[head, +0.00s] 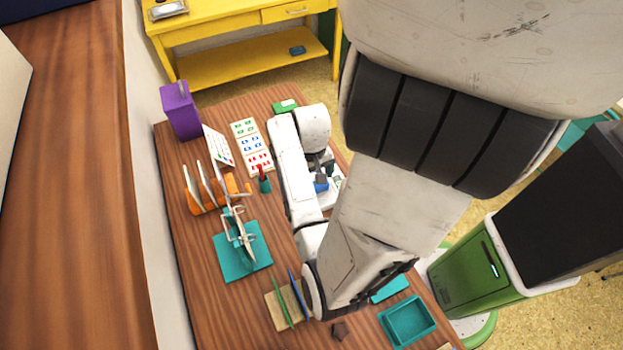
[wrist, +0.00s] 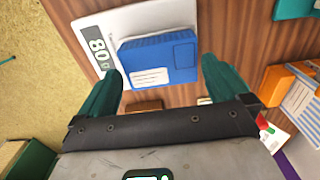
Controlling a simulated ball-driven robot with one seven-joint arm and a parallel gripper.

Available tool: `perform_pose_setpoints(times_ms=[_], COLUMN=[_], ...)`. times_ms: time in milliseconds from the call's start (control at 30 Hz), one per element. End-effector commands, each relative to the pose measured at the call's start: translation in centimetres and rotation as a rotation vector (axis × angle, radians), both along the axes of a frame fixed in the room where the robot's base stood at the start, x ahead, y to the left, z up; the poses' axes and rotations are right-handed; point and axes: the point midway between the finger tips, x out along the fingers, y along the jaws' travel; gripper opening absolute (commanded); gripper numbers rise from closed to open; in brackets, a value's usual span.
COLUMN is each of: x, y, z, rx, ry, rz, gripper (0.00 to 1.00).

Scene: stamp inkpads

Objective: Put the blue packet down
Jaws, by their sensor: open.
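The blue packet (wrist: 160,58) with a white label lies flat on a white scale (wrist: 150,20) in the wrist view. The scale's grey display (wrist: 98,47) shows dark digits. My gripper (wrist: 160,68) is open, with its two green fingers on either side of the packet's near end and a gap to each side. Nothing is held. In the head view the packet (head: 320,185) and part of the scale (head: 331,198) show beside my white arm, which hides much of them.
A teal stamp stand (head: 241,262), an orange rack (head: 205,196) and a stamp sheet (head: 251,146) stand left of my arm on the wooden table. A purple box (head: 180,110) is at the back left. A teal tray (head: 407,322) is at the front right.

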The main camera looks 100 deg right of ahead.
Motion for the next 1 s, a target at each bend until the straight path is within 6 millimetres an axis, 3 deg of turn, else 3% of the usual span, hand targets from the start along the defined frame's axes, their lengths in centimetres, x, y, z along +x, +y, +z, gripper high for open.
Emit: perform_pose_setpoints(times_ms=[200,400,1000], x=[0.0,0.0,0.0], y=[-0.1,0.0,0.0], z=[3.6,5.3,5.5], rx=[-0.004,-0.002,0.000], ry=[0.001,0.000,0.000], rz=[0.004,0.001,0.001], gripper=[1.00,1.00,1.00])
